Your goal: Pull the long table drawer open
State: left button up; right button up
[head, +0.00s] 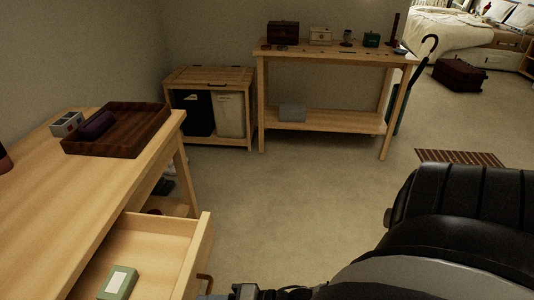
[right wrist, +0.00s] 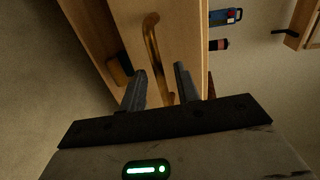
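The long table (head: 105,180) stands at the left in the head view. Its drawer (head: 160,240) is pulled out, and a green box (head: 118,283) lies inside. A brass handle (head: 204,283) is on the drawer front, mostly cut off at the bottom. In the right wrist view the curved handle (right wrist: 153,45) runs down the wooden drawer front (right wrist: 185,35). My right gripper (right wrist: 161,85) is open, with the handle's lower end between its separated fingers. Its fingertips are close to the drawer front; contact with the handle is not clear. My left gripper is out of view.
A dark wooden tray (head: 135,125) holding a purple case (head: 96,125) is on the tabletop. A laundry cabinet (head: 210,75) and a console table (head: 325,55) stand at the back wall. The floor (head: 285,195) right of the drawer is clear. My black arm covers the lower right.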

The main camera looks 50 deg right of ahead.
jog(key=p+v, duration=0.1)
jog(key=v, duration=1.4)
jog(key=shift+s, duration=0.25)
jog(key=shift+d+r, duration=0.1)
jog(key=w+a+n+g+h, duration=0.35)
jog(key=w+a+n, duration=0.3)
jog(key=a, duration=0.35)
jog(key=s+d+r+n+g+h, duration=0.3)
jog(key=d+r+n+g+h, duration=0.15)
jog(key=n+g, duration=0.2)
jog(key=w+a+f+t+y, duration=0.2)
jog(key=w+a+t, duration=0.4)
jog(key=t, duration=0.1)
jog(key=shift+w+a+f+t+y, duration=0.2)
jog(key=shift+a+f+t+y, duration=0.1)
jog(key=shift+t+y, duration=0.1)
